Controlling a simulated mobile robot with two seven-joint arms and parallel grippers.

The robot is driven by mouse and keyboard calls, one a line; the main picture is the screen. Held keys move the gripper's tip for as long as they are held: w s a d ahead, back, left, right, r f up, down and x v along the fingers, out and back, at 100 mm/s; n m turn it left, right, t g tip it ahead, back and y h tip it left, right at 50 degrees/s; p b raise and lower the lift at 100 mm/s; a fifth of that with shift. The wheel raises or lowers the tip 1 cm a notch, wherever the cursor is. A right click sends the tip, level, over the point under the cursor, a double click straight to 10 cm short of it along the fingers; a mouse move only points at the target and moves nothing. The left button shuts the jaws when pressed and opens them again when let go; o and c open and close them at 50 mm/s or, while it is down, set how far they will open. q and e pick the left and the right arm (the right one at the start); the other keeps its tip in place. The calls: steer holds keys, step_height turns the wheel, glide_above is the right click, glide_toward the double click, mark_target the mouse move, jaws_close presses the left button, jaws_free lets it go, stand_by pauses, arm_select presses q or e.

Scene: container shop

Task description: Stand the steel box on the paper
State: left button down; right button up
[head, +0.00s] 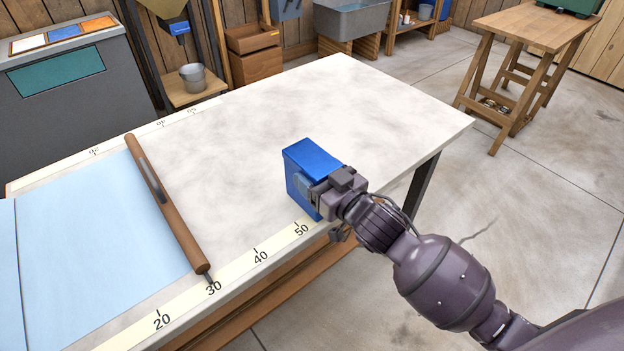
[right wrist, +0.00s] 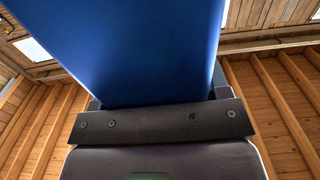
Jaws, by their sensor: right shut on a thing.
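A blue box (head: 312,158), the likely steel box, is at the table's near edge beside the 50 mark. My right gripper (head: 318,195) is shut on it from the near right side. The box fills the top of the right wrist view (right wrist: 140,50), above the gripper (right wrist: 160,120). I cannot tell whether its bottom touches the table. Light blue paper (head: 95,235) lies flat on the left part of the table, apart from the box. A wooden bar with a handle (head: 170,205) lies across the paper's right edge. My left gripper is not in view.
The pale table (head: 400,110) has a number scale along its near edge. Its top is clear behind and right of the box. The wooden bar lies between box and paper. A grey bin (head: 70,100) stands beyond the table's left end.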

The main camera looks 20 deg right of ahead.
steer(key=c, duration=0.5)
steer(key=shift+o, duration=0.2)
steer(key=shift+r, duration=0.1)
steer(key=shift+r, duration=0.1)
step_height(320, 180, up, 8)
steer(key=shift+f+p, duration=0.1)
steer(key=shift+p, duration=1.1)
steer(key=shift+r+p, duration=1.45)
steer(key=shift+r, duration=5.6)
steer(key=s+d+f+m+h, duration=0.2)
steer(key=s+f, duration=0.3)
steer(key=f, duration=0.3)
steer(key=s+d+f+m+t+h, duration=0.1)
steer(key=s+f+m+h, duration=0.1)
steer(key=s+f+h, duration=0.2)
step_height(320, 180, down, 4)
steer(key=shift+s+d+r, duration=0.1)
steer(key=shift+s+d, duration=0.3)
